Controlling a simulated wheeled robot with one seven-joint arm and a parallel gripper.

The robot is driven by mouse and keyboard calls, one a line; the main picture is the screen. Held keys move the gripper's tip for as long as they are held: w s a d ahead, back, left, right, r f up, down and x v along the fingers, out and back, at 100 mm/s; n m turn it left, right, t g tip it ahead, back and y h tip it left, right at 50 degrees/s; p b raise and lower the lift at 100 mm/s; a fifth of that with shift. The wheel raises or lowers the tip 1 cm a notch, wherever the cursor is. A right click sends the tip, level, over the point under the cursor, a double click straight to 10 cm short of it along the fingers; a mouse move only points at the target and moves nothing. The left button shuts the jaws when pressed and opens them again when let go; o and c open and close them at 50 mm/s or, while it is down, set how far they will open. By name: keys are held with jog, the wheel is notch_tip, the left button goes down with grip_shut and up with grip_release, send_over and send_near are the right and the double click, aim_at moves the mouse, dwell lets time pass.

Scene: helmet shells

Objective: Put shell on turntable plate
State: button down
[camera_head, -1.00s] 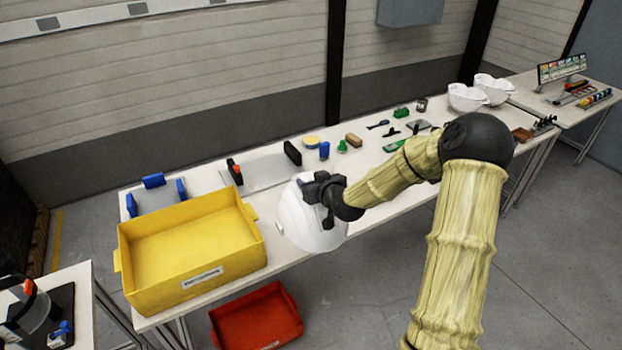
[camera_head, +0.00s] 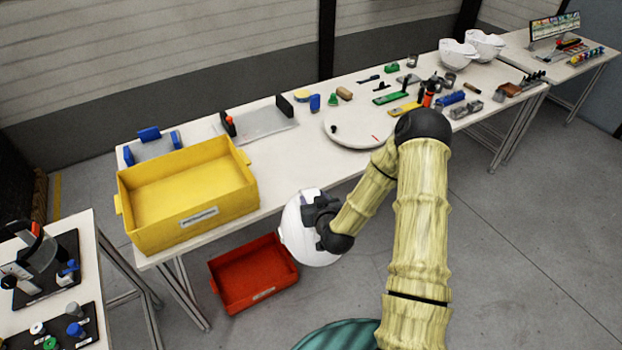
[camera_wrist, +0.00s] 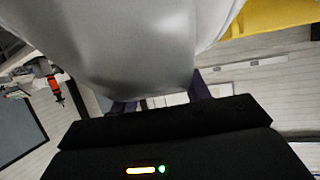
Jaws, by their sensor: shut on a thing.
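My gripper (camera_head: 322,212) is shut on a white helmet shell (camera_head: 296,232). It holds the shell in the air off the front edge of the table, just right of the red bin. In the wrist view the shell (camera_wrist: 130,45) fills the upper middle, above my dark gripper body. The finger contact is mostly hidden there. The turntable plate, a round white disc (camera_head: 352,124), lies on the long table behind and to the right of the shell. It looks empty, with a small red mark and a dark spot on it. My arm covers part of its right edge.
A yellow bin (camera_head: 190,215) stands on the table's left end. A red bin (camera_head: 250,287) is below the front edge. Two white shells (camera_head: 457,53) sit at the far right. Small tools and blocks lie around the plate. A side table (camera_head: 85,225) stands at lower left.

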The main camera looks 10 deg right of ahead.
jog(key=shift+m+h, duration=0.3)
jog(key=shift+h, duration=0.2)
jog(key=s+f+b, duration=0.1)
jog(key=f+b, duration=0.1)
jog(key=f, duration=0.2)
jog(key=s+f+b, duration=0.2)
jog(key=f+b, duration=0.1)
jog(key=f, duration=0.1)
jog(key=s+f+b, duration=0.1)
jog(key=f+b, duration=0.1)
jog(key=f, duration=0.2)
jog(key=shift+s+d+f, duration=0.1)
jog(key=shift+s, duration=0.15)
